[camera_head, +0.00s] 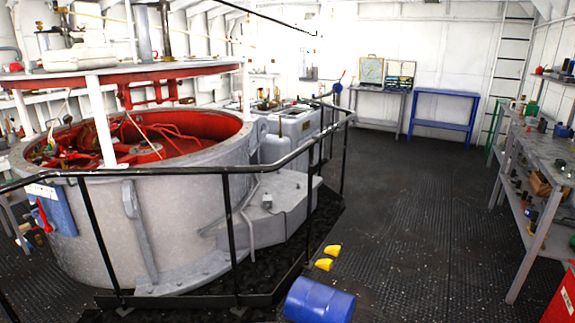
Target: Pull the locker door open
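I see no locker door that I can make out for certain in the head view. A red panel or box (562,303) is cut off at the lower right corner; I cannot tell whether it is part of a locker. Neither of my grippers shows in this view.
A large grey round machine (180,235) with a red inside stands at left behind a black railing (230,205). A blue barrel (322,302) and two yellow pieces (324,264) lie on the deck. A cluttered shelf bench (540,150) lines the right. The middle deck (420,220) is clear.

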